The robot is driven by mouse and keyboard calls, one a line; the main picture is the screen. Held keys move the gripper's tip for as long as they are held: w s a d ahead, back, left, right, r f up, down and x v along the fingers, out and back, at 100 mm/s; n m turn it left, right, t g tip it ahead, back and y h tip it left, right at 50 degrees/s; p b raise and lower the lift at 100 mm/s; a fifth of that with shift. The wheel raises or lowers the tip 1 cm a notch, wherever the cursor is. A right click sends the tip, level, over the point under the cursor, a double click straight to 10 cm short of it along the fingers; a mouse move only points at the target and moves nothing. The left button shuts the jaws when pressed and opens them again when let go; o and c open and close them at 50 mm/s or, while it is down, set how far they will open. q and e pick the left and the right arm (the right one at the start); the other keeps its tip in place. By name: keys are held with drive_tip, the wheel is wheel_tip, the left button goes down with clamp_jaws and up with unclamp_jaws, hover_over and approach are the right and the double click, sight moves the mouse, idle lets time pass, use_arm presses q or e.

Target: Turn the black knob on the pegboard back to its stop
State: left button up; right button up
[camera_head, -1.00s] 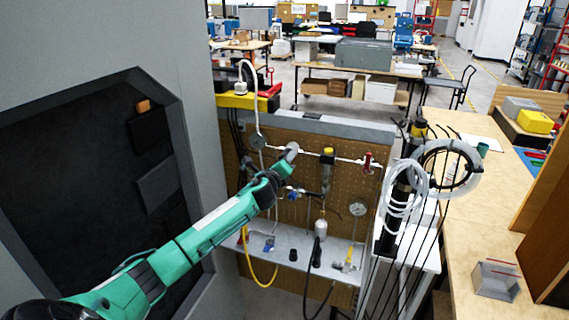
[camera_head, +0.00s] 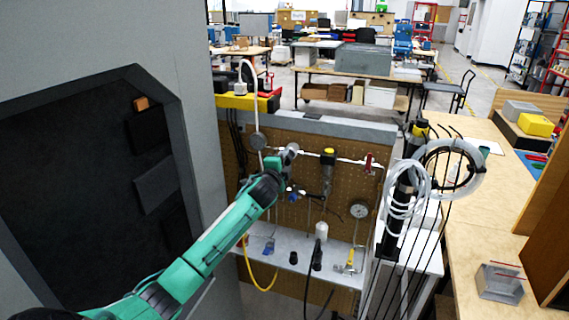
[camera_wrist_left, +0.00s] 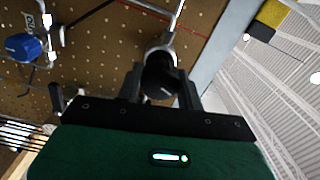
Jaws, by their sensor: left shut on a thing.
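The black knob (camera_wrist_left: 160,78) shows in the left wrist view between the two fingers of my left gripper (camera_wrist_left: 161,88), on a grey metal fitting at the pegboard. The fingers are shut on the knob, one on each side. In the head view my left gripper (camera_head: 289,155) is up against the upper left part of the brown pegboard (camera_head: 312,215). The knob is hidden there behind the gripper and wrist. My right gripper is in neither view.
A blue knob (camera_wrist_left: 22,47) sits close by in the wrist view. A yellow-topped filter (camera_head: 328,160), a round gauge (camera_head: 359,211) and a red valve handle (camera_head: 368,162) are to the right. A grey shelf (camera_head: 335,266) lies below. A black post with coiled tubes (camera_head: 403,200) stands right.

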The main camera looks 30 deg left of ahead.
use_arm(q)
drive_tip(key=n, duration=0.3)
drive_tip(key=shift+r+n+b, duration=0.1)
drive_tip(key=shift+n+b, duration=0.2)
drive_tip(key=shift+n, duration=0.6)
drive_tip(key=o, duration=1)
drive_tip(key=shift+w+d, duration=0.1)
drive_tip(key=b+v, duration=0.4)
drive_tip(key=v, duration=0.9)
drive_tip(key=shift+s, duration=0.4)
